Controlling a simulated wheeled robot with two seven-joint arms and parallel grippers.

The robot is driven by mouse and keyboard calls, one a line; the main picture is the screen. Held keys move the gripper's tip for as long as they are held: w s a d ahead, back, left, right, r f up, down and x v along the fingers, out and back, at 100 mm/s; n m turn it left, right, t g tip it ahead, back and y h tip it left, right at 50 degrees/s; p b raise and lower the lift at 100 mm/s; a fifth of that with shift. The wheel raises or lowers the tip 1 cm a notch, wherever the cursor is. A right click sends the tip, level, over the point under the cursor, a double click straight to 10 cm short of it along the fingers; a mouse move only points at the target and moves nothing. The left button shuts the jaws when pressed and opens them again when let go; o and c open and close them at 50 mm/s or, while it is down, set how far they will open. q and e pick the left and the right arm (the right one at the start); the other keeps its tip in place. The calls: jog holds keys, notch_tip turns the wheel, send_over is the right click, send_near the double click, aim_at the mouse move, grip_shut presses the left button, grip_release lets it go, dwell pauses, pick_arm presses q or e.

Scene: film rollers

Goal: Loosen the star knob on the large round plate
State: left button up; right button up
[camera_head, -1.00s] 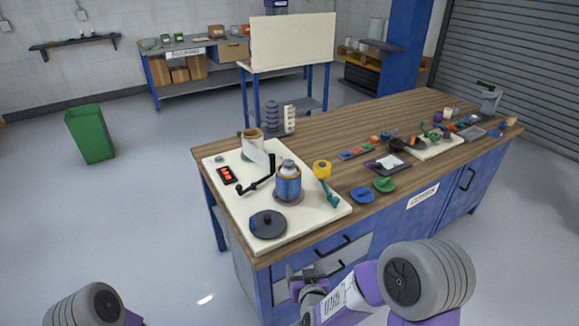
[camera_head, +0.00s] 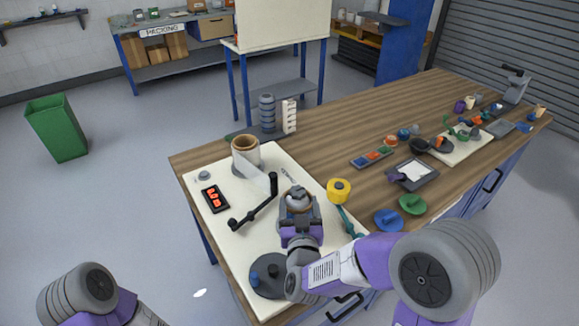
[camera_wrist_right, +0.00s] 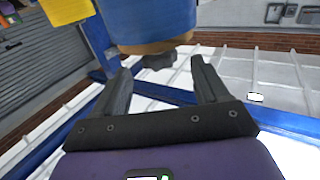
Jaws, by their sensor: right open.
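A large dark round plate (camera_head: 262,288) lies at the near end of the cream board, with a small black knob (camera_head: 272,270) and a blue peg (camera_head: 255,278) on it; my right arm covers its right edge. A dark lobed knob (camera_wrist_right: 160,61) sits at the roll's end, between the fingertips in that view. My right gripper (camera_head: 298,212) is open around the knob; contact cannot be told. My left arm shows at bottom left, its gripper out of view.
On the cream board (camera_head: 222,255) are a white film roll (camera_head: 246,155), a black bent arm (camera_head: 258,205) and a red display (camera_head: 214,198). A yellow roll (camera_head: 339,190), blue disc (camera_head: 388,220) and green disc (camera_head: 412,204) lie to the right.

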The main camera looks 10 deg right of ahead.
aim_at(297, 185)
jog(key=shift+w+d+r, duration=0.1)
jog(key=shift+w+d, duration=0.05)
jog(key=shift+w, duration=0.5)
jog(key=shift+w+d+b, duration=0.15)
jog(key=shift+w+d, duration=0.05)
jog(key=shift+w, duration=0.75)
jog(key=shift+w+d+b, duration=0.15)
jog(key=shift+w, duration=0.8)
jog(key=shift+w+d+b, duration=0.15)
jog(key=shift+w+d, duration=0.05)
jog(key=shift+w, duration=0.75)
